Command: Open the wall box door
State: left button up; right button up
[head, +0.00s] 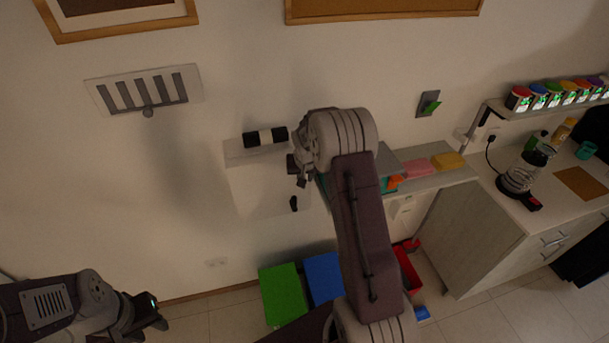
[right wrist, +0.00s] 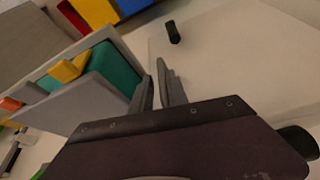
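The white wall box (head: 262,190) hangs on the wall in the middle of the head view. A small dark handle (head: 294,203) sits on its front, low and to the right; it also shows in the right wrist view (right wrist: 173,32). My right gripper (head: 299,172) is in front of the box, above the handle and apart from it. In the right wrist view its fingers (right wrist: 158,85) show a narrow gap with nothing between them. The box door appears closed. My left gripper (head: 160,312) is low at the left, away from the box, fingers apart and empty.
Green (head: 283,295) and blue (head: 323,278) bins stand below. The wall left of the box is mostly clear.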

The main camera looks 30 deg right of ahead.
jog(key=shift+w+f, duration=0.95)
jog(key=shift+f, duration=0.35)
jog(key=shift+s+d, duration=0.15)
jog(key=shift+s, duration=0.3)
jog(key=shift+c, duration=1.2)
jog(key=shift+w, duration=0.15)
grip_shut()
